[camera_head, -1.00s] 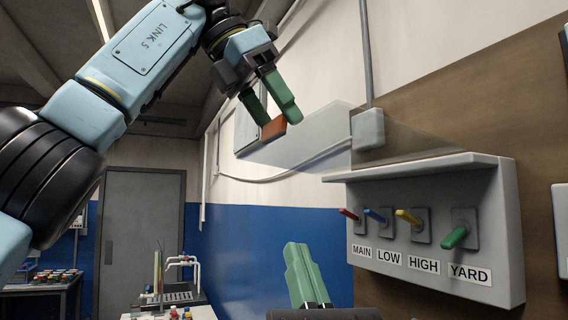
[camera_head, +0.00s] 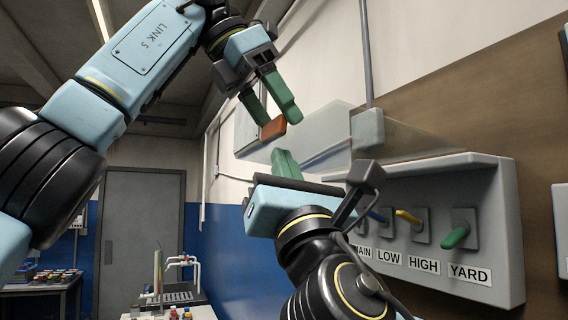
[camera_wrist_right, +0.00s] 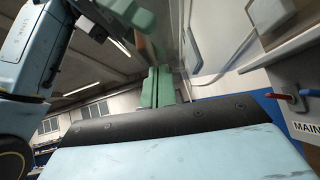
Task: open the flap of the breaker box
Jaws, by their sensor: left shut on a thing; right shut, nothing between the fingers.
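The breaker box (camera_head: 505,230) is on the wall at the right. Its clear flap (camera_head: 335,128) stands raised, sticking out from the box's top towards the left. My left gripper (camera_head: 272,112) is shut on the orange tab (camera_head: 273,129) at the flap's outer edge. My right gripper (camera_head: 286,163) is shut and empty just below the flap, fingers pointing up; whether it touches the flap I cannot tell. Its closed green fingers show in the right wrist view (camera_wrist_right: 157,88). The yellow lever (camera_head: 409,218) and green lever (camera_head: 456,238) are uncovered; my right arm hides the red lever in the head view.
A grey conduit box (camera_head: 368,128) with a pipe is on the wall above the breaker box. A grey door (camera_head: 140,245) and a bench with glassware (camera_head: 175,297) are at the back left. My right forearm fills the space before the box's left side.

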